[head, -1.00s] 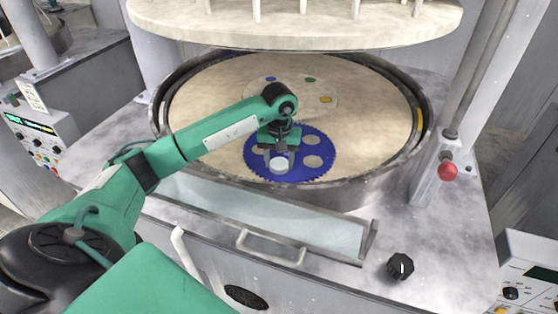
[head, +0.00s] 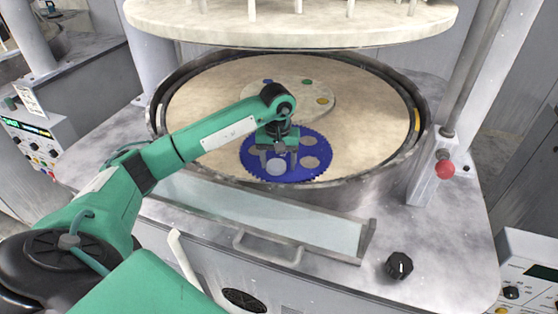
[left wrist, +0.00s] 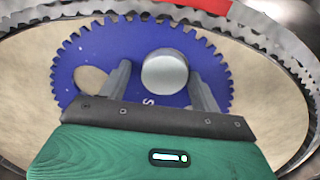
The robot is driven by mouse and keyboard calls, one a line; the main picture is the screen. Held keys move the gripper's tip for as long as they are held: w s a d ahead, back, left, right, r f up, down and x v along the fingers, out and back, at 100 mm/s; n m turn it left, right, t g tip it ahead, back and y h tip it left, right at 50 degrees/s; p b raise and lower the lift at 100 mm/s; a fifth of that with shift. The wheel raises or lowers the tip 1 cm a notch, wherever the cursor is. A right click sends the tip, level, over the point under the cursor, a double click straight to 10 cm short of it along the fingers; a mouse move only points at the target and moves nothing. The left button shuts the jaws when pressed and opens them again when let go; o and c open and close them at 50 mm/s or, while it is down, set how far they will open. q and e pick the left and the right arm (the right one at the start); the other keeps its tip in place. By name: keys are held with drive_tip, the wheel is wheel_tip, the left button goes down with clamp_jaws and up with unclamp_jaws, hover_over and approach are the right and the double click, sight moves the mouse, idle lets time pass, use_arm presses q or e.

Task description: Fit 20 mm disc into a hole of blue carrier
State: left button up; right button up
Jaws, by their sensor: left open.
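The blue toothed carrier (head: 292,178) lies on the pale round platen near its front rim. It also shows in the left wrist view (left wrist: 100,50). The grey-silver disc (head: 276,168) is at the carrier's front-left hole position. In the left wrist view the disc (left wrist: 165,70) covers the hole below it; its side shows, and I cannot tell how deep it sits. My left gripper (head: 278,160) is over the carrier, open, its two fingers standing apart on either side of the disc with gaps. Other carrier holes (head: 310,163) look empty. My right gripper is not in view.
A pale round plate with coloured dots (head: 303,101) lies behind the carrier on the platen. The raised metal rim (head: 390,170) surrounds the platen. The upper plate (head: 290,30) hangs above the back.

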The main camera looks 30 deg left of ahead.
sight(277, 164)
use_arm(q)
drive_tip(key=shift+s+f, duration=0.35)
drive_tip(key=shift+f, duration=0.35)
drive_tip(key=shift+a+r+p, duration=0.1)
drive_tip(key=shift+r+p, duration=0.45)
drive_tip(key=shift+p, duration=0.3)
drive_tip(key=shift+w+a+r+b, duration=0.15)
drive_tip(key=shift+a+r+b, duration=0.05)
drive_tip(key=shift+b, duration=0.15)
wheel_tip(277, 164, up, 7)
drive_tip(key=shift+w+d+f+b, duration=0.1)
drive_tip(key=shift+f+b, duration=0.1)
drive_tip(key=shift+b, duration=0.85)
drive_tip(key=shift+r, duration=0.4)
